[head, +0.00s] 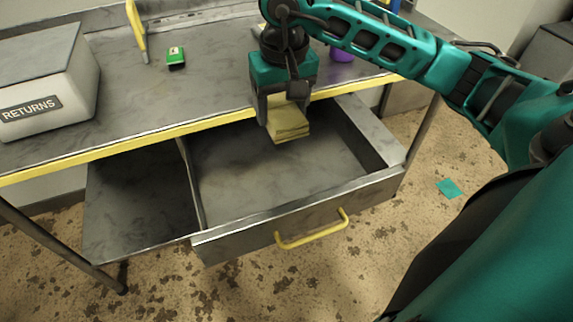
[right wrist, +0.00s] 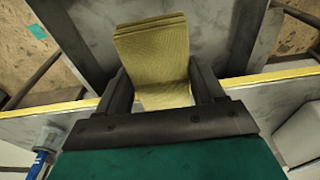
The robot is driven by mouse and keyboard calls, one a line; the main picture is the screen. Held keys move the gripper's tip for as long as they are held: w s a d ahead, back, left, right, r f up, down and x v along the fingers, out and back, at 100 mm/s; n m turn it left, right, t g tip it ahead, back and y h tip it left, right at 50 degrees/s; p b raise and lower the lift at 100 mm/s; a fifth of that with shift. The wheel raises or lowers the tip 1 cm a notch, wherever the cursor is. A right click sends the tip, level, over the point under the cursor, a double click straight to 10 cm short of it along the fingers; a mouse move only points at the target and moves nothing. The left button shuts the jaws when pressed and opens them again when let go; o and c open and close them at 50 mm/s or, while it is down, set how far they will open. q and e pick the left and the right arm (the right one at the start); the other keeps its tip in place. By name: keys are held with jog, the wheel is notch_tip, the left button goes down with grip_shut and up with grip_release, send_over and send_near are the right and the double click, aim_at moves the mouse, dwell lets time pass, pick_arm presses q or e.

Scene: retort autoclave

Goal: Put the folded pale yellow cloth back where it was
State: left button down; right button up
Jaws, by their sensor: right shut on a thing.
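The folded pale yellow cloth (head: 288,121) is held in my right gripper (head: 285,112), over the open drawer (head: 275,165) near the yellow front edge of the table. In the right wrist view the cloth (right wrist: 155,50) sits between the two fingers of my right gripper (right wrist: 162,85), with its layered folded edge facing away from the palm. The drawer floor under it looks bare. I cannot tell the exact gap between cloth and drawer floor. My left gripper is not in view.
A grey box labelled RETURNS (head: 45,85) stands on the table (head: 170,110) at left. A purple object (head: 342,52) is beside my arm. The drawer has a yellow handle (head: 312,236).

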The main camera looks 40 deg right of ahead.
send_over(282, 183)
jog(key=f+b, duration=0.1)
jog(key=f, duration=1.3)
jog(key=shift+s, duration=0.2)
notch_tip(282, 183, down, 5)
jog(key=shift+r, duration=0.2)
jog(key=shift+f, duration=0.25)
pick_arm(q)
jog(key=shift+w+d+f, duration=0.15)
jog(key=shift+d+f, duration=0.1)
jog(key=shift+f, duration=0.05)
pick_arm(e)
jog(key=shift+f+b, duration=0.2)
jog(key=shift+b, duration=0.25)
jog(key=o, duration=1.1)
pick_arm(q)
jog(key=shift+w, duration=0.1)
pick_arm(e)
jog(key=shift+r, duration=0.1)
